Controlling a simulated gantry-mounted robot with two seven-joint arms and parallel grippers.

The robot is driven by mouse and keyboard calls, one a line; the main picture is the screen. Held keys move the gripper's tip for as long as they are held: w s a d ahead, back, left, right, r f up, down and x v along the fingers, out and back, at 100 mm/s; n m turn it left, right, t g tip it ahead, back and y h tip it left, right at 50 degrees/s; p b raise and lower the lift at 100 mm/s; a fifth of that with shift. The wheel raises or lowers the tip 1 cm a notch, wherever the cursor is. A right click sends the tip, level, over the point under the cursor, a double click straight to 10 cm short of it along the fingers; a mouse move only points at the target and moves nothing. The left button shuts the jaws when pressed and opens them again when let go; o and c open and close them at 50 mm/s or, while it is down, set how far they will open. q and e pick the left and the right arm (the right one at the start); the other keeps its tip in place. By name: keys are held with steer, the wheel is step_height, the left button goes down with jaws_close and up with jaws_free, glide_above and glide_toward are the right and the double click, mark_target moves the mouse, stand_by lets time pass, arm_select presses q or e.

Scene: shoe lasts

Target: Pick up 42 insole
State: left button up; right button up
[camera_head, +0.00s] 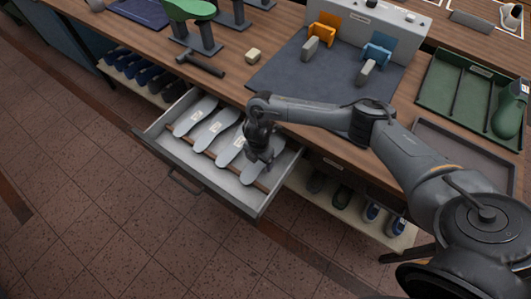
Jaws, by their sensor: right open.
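An open drawer (181,172) under the workbench holds several pale grey insoles in a row, with small labels too small to read. From the left they include one insole (196,114), a second insole (213,130) and a third insole (229,155); another insole (252,171) lies partly hidden under my gripper. I cannot tell which is the 42. My right gripper (266,161) points down over the right part of the drawer, close above or at the rightmost insole. It is open; whether it touches the insole is unclear. My left gripper is not in view.
The wooden workbench carries a hammer (201,65), a small beige block (253,56), a grey mat (288,77) and a green tray (451,97). Shoes stand on low shelves either side of the drawer. The tiled floor in front is clear.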

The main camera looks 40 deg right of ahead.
steer(key=c, duration=1.1)
steer(key=shift+r, duration=0.2)
